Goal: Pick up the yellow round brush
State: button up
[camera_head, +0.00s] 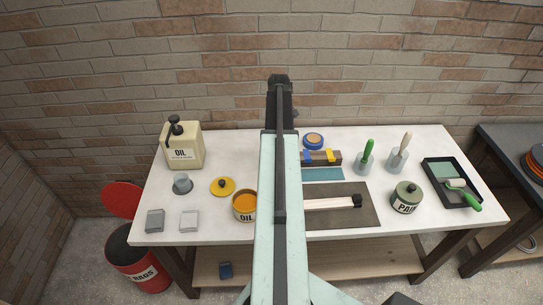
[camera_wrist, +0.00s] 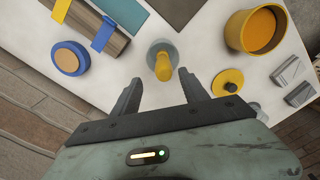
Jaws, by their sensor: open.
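The yellow round brush (camera_wrist: 163,66) shows in the wrist view with its rounded yellow handle pointing up toward the camera. It stands in a small grey holder (camera_wrist: 152,50) on the white table. My gripper (camera_wrist: 163,92) is open, and its fingers lie on either side of the handle's line, just short of it in the picture. Nothing is between them. In the head view my gripper (camera_head: 280,80) is at the far end of my arm, and the arm hides the brush.
The white table (camera_head: 420,150) also holds an orange-filled can (camera_head: 244,206), a yellow lid (camera_head: 223,187), an oil jug (camera_head: 184,146), a blue tape roll (camera_head: 313,141), green- and cream-handled brushes in holders, a paint pot (camera_head: 406,199) and a roller tray (camera_head: 440,174). A brick wall rises behind.

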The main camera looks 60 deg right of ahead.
jog(key=shift+w+f+b, duration=0.1)
jog(key=shift+f+b, duration=1.4)
jog(key=shift+r, duration=0.1)
jog(key=f+b, duration=0.5)
jog(key=shift+a+f, duration=0.2)
jog(key=shift+a, duration=0.2)
jog(key=shift+r, duration=0.2)
grip_shut()
